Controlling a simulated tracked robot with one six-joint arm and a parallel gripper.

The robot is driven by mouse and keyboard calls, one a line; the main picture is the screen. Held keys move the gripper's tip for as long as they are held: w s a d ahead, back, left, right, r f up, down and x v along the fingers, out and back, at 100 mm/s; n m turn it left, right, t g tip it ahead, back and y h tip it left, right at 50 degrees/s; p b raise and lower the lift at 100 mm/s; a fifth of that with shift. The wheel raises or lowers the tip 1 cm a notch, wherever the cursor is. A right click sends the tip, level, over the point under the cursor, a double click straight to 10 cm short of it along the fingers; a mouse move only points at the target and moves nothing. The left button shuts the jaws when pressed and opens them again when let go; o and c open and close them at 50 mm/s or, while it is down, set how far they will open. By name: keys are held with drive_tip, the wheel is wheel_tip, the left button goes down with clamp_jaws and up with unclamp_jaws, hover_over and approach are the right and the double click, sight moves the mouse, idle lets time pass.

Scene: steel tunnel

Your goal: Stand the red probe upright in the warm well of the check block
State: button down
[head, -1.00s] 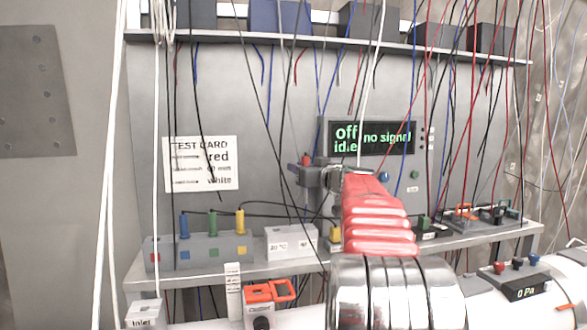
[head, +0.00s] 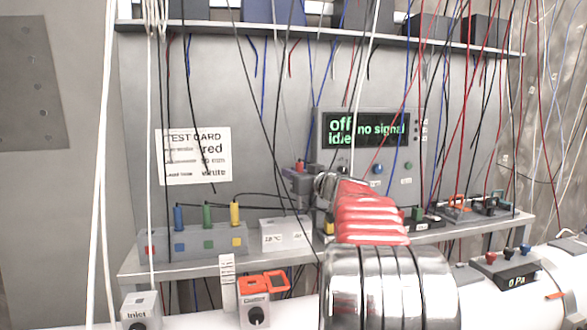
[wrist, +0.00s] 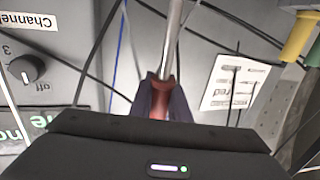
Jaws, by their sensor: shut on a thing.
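My gripper (head: 299,176) is shut on the red probe, in front of the instrument panel and above the shelf. The probe's red handle (wrist: 158,98) sits between the fingers in the wrist view, and its bare metal shaft (wrist: 173,40) runs away from them. In the head view only a bit of red (head: 301,162) shows at the jaws. The check block (head: 287,236), pale grey with a temperature label, stands on the shelf below my gripper, apart from it. Its well openings cannot be made out.
A grey rack (head: 194,259) left of the block holds blue, green and yellow probes. The test card (head: 193,156) hangs behind. The display (head: 368,130) reads "off idle, no signal". Loose cables hang across the view. A white pipe with an orange-handled valve (head: 262,284) runs in front.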

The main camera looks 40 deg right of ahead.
drive_tip(key=shift+f, duration=0.9)
wheel_tip(320, 180, down, 8)
drive_tip(key=shift+f, duration=0.15)
idle(5.5)
drive_tip(key=c, duration=1.6)
unclamp_jaws()
drive_tip(key=shift+s, duration=0.15)
